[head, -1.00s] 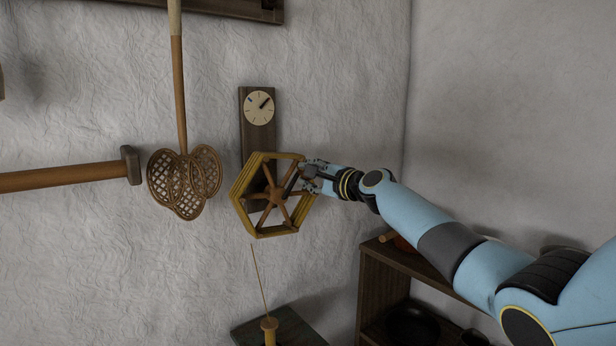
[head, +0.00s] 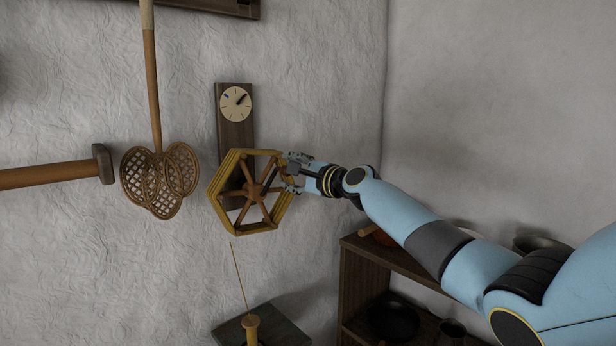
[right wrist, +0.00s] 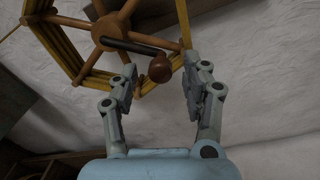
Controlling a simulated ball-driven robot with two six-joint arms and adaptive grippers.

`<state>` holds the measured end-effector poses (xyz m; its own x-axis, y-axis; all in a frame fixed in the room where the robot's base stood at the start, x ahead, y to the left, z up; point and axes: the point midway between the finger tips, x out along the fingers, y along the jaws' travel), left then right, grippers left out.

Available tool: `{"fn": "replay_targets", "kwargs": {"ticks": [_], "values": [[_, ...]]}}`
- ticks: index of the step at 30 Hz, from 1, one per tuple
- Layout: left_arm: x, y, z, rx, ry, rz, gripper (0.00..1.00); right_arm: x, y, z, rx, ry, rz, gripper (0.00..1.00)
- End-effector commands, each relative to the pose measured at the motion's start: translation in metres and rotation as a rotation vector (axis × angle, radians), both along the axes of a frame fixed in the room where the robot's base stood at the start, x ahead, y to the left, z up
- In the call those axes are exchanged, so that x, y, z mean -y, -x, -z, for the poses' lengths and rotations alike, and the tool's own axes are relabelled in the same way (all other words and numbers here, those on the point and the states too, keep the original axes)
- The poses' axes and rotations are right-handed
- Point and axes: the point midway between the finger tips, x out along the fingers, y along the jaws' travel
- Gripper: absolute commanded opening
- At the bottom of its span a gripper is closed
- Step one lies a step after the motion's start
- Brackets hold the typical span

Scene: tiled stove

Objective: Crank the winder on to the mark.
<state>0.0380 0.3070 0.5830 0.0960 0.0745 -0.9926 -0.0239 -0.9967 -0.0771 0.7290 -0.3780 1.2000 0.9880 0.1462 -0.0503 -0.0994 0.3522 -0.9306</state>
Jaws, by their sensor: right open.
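The winder (head: 220,200) is a six-sided wooden reel wound with yellow strand, on an upright wall board (head: 237,133). Above it is a white dial (head: 236,104) with a dark hand pointing upper right and a small blue mark at its upper left. The dark crank arm (right wrist: 128,46) runs from the hub to a round reddish-brown knob (right wrist: 160,69). My right gripper (head: 287,173) is open at the reel's right side. In the right wrist view its fingers (right wrist: 162,75) stand either side of the knob, with gaps visible. My left gripper is out of view.
A wicker beater (head: 160,183) and a hammer-like tool (head: 60,174) are left of the reel. A spindle (head: 251,328) with a thin strand stands below on a dark block. A wooden shelf (head: 365,270) with dark pots is at lower right.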

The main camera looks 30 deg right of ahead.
Motion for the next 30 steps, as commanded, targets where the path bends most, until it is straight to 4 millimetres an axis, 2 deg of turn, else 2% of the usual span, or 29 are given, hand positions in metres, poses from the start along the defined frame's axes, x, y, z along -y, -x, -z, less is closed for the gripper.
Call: {"fn": "replay_targets", "kwargs": {"ticks": [9, 15, 20, 30], "values": [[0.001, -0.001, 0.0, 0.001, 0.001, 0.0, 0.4, 0.011, 0.067, -0.002, -0.002, 0.009, 0.0, 0.48], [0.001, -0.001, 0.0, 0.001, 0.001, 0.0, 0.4, 0.015, 0.096, -0.004, -0.001, 0.004, 0.0, 0.48], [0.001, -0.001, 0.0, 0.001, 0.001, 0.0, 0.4, 0.015, 0.104, -0.005, 0.0, 0.003, -0.001, 0.48], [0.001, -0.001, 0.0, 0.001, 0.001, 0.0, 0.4, 0.017, 0.103, -0.006, 0.005, 0.039, 0.004, 0.48]]}}
